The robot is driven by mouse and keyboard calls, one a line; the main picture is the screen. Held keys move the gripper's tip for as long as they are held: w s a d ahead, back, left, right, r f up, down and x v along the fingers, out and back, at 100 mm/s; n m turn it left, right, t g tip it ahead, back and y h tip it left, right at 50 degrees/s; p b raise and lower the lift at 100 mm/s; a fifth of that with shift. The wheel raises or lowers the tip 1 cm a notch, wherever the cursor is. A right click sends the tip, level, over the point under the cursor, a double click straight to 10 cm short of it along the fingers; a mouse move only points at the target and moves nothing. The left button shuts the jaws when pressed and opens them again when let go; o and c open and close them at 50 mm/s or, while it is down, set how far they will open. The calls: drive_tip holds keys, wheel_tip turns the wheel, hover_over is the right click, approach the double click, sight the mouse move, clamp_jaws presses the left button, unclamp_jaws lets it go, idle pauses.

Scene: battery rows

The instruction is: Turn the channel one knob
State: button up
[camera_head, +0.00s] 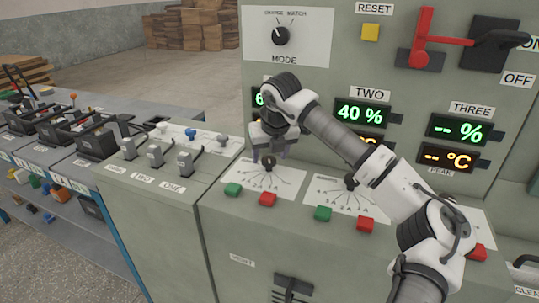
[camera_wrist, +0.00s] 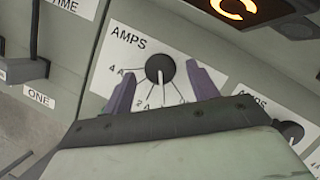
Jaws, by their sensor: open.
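The channel one knob (camera_head: 268,162) is a small black dial on a white scale plate on the sloping console, under the leftmost display. In the wrist view the knob (camera_wrist: 159,68) sits on a plate marked AMPS, with a pale pointer line directed downward. My gripper (camera_head: 270,157) is over this knob in the head view. In the wrist view my gripper's two purple fingers (camera_wrist: 163,85) are open, one on each side of the knob, with gaps to it. I cannot tell how deep the fingertips reach. My arm partly hides the channel one display.
A green button (camera_head: 233,189) and a red button (camera_head: 267,199) lie in front of the knob. Levers (camera_head: 185,158) stand to the left. The upright panel carries a red handle (camera_head: 421,45).

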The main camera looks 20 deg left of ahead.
drive_tip(key=shift+x, duration=0.75)
drive_tip(key=c, duration=1)
drive_tip(key=shift+w+d+n+g+y, duration=0.1)
drive_tip(key=shift+n+g+y, duration=0.3)
drive_tip(key=shift+n, duration=0.9)
drive_tip(key=shift+r+n+g+y+p, duration=0.1)
drive_tip(key=shift+n+g+y+p, duration=0.3)
drive_tip(key=shift+n, duration=1.2)
